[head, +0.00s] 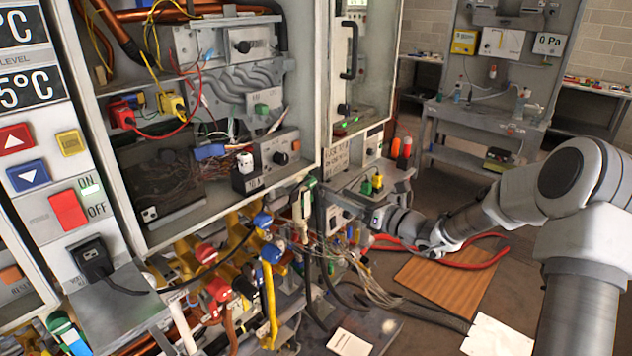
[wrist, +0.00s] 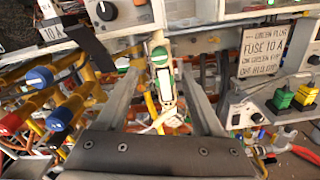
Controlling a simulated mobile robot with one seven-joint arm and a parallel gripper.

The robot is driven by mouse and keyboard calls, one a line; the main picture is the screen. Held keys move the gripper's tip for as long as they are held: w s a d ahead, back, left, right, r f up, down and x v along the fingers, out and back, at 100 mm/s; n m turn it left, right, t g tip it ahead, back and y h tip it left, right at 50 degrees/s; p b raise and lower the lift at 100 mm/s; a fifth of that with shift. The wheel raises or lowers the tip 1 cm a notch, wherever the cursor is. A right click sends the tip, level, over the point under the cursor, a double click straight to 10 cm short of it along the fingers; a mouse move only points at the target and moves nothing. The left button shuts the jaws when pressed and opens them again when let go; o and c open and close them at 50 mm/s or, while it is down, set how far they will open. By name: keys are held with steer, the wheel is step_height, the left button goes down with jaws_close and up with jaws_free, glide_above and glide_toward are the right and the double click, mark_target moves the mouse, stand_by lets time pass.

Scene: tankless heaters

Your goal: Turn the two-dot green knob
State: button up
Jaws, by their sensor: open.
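My gripper (wrist: 163,74) is open and empty, its two fingers reaching forward in the wrist view. Between and beyond the fingertips is an upright white part with a green top (wrist: 159,54); it seems to hang near the cabinet's lower edge, and I cannot tell whether it is a knob. It also shows in the head view as a pale handle with a dark green top (head: 309,183). Another green piece (head: 262,108) sits on a grey panel inside the cabinet. No dots are legible on any green part, so I cannot tell which is the two-dot knob.
Blue-capped yellow pipes (wrist: 40,78) and red valves crowd the lower left. A sign (wrist: 268,48) mentions a green plug and fuse 10 A. Green (wrist: 284,98) and yellow plugs (wrist: 306,95) stand at right. Loose cables (head: 365,285) hang below. The open glass door (head: 350,60) stands above.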

mark_target(314, 182)
steer(key=p+x, duration=0.1)
steer(key=x, duration=0.8)
steer(key=shift+w+a, duration=0.1)
jaws_close()
